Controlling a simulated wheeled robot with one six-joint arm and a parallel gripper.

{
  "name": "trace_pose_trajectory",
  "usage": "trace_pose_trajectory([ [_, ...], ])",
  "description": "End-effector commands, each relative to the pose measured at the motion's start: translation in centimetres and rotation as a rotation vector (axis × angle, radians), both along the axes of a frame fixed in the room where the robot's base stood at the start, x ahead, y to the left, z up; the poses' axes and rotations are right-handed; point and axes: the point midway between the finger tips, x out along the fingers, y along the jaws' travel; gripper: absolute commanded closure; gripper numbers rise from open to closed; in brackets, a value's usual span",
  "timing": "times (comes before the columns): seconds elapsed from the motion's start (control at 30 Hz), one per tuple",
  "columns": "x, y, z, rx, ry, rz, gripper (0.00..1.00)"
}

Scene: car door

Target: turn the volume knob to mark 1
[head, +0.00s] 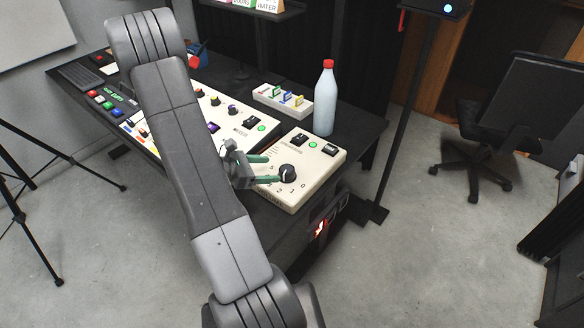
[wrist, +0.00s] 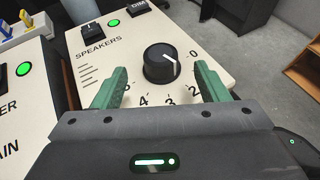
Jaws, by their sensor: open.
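The volume knob (wrist: 162,63) is black and round with a white pointer line, on the cream speakers panel (head: 317,157). In the wrist view the line points right, toward the side of the 0. The printed 0, 2, 3 and 4 show around it; mark 1 is hidden there, apparently behind the right finger. The knob also shows in the head view (head: 288,173), near the panel's front edge. My gripper (wrist: 161,69) is open, with one green finger on each side of the knob and gaps visible. In the head view my gripper (head: 273,168) reaches in from the left.
A pale bottle with a red cap (head: 326,98) stands behind the panel. A white box with coloured switches (head: 283,101) lies beside it. A larger control panel (head: 222,115) is to the left, partly behind my arm. A dark stand pole (head: 396,135) rises to the right.

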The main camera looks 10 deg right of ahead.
Motion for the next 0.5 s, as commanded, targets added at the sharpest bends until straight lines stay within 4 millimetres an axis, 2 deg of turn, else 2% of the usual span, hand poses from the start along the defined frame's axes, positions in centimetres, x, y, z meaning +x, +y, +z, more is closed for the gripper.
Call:
trace_pose_trajectory([
  [0.2,0.5,-3.6,-1.4,0.001,0.002,-0.006,0.33],
  [0.5,1.3,-7.2,-3.0,0.001,0.001,-0.003,0.33],
])
